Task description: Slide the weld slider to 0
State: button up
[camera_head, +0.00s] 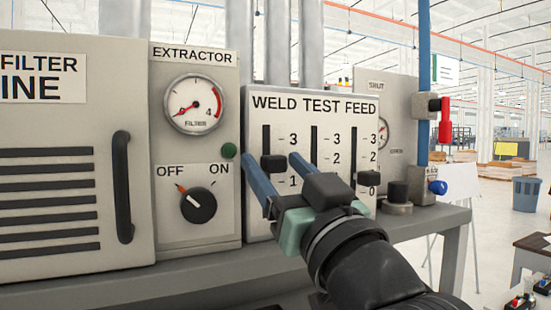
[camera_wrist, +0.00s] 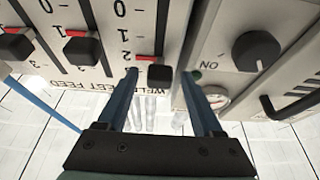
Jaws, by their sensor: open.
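The panel (camera_head: 292,90) marked WELD TEST FEED has three vertical sliders. The weld slider's black knob (camera_head: 273,163) is in the leftmost slot, near the 2 mark. In the wrist view, which is upside down, this knob (camera_wrist: 159,75) shows with its red pointer beside the 2. My gripper (camera_head: 287,158) is open, with one blue finger on each side of the weld knob. In the wrist view the gripper (camera_wrist: 159,73) has the knob between its fingertips. I cannot tell whether either finger touches it. The middle slider's knob (camera_wrist: 82,48) is near 1.
Left of the panel is the extractor box with a gauge (camera_head: 194,104), a green button (camera_head: 229,150) and an OFF/ON dial (camera_head: 198,205). A bench shelf (camera_head: 215,270) runs below.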

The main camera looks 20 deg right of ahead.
grip_shut()
dwell(1.4)
